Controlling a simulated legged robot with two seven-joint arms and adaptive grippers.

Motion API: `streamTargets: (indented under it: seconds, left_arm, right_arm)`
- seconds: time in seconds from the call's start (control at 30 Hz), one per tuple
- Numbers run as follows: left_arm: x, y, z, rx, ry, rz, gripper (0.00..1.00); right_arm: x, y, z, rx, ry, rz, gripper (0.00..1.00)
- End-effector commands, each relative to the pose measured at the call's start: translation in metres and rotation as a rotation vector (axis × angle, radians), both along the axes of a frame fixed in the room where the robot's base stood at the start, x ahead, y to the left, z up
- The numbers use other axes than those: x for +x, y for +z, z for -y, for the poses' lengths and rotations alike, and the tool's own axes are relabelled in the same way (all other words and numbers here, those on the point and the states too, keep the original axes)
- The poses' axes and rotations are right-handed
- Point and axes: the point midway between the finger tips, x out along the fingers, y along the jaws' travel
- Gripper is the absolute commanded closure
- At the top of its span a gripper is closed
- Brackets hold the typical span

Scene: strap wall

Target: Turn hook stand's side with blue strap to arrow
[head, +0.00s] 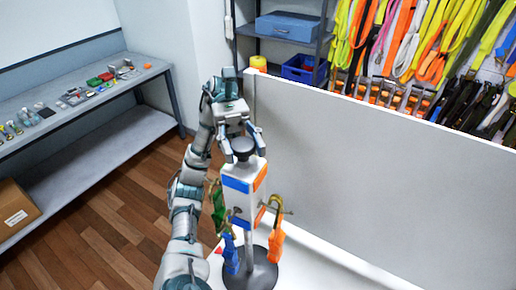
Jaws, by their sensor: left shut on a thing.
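The hook stand (238,205) stands upright on a white table, on a dark round base (262,272). Its white block has a blue band on the face toward me and an orange band on the face to the right. A blue strap (231,254) hangs low on the near left side, a green strap (218,205) on the left and an orange strap (275,245) on the right. A small red mark (219,251), perhaps the arrow, shows left of the base, partly hidden. My left gripper (243,152) is shut on the stand's dark top knob (243,146). My right gripper is out of view.
A pale upright panel (380,170) rises close behind and right of the stand. The white table top (330,272) is clear to the right. A grey bench (85,100) with small parts stands at the left. Many straps (420,40) hang on the back wall.

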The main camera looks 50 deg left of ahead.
Motion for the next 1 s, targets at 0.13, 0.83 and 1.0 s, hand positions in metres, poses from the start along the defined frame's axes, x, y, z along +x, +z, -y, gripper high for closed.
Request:
streamTargets:
  seconds: [0.13,0.83,1.0]
  left_arm:
    - [-0.0011,0.0045,-0.0041,-0.016,0.000,-0.004,1.00]
    - [-0.0026,0.0027,-0.0018,-0.008,-0.005,-0.002,0.26]
    - [0.0001,0.0033,-0.0046,-0.006,-0.004,-0.003,0.26]
  right_arm:
    - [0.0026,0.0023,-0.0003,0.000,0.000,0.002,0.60]
    - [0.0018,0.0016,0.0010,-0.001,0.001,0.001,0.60]
    - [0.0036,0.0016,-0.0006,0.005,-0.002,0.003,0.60]
